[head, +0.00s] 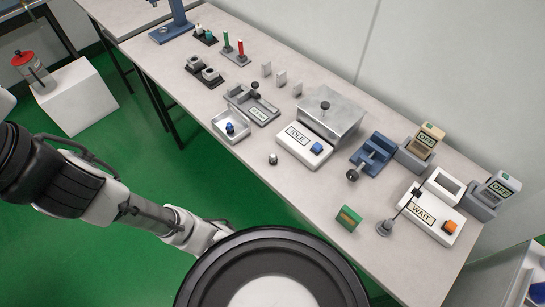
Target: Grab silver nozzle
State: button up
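A small silver, rounded piece with a darker top (272,159) stands on the table near its front edge, just left of the white IDLE box. It looks like the silver nozzle, but it is too small to be sure. My arm comes in from the left, beyond the table's front edge, and runs down behind a large black round part of my own body. My gripper is not visible, so its fingers and anything in them are hidden. Nothing of mine touches the silver piece.
The white IDLE box (289,149), a white tray with a blue knob (218,122), a blue vise (372,157), a green block (348,219), a grey stand with a thin rod (384,229) and a WAIT box (433,229) share the grey table (310,210). Bare tabletop lies in front of the silver piece.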

aim_at(274, 159)
jog(key=i+j+z, duration=0.15)
jog(key=j+z, duration=0.35)
jog(key=j, duration=0.65)
jog(key=j+z, duration=0.45)
jog(key=j, duration=0.7)
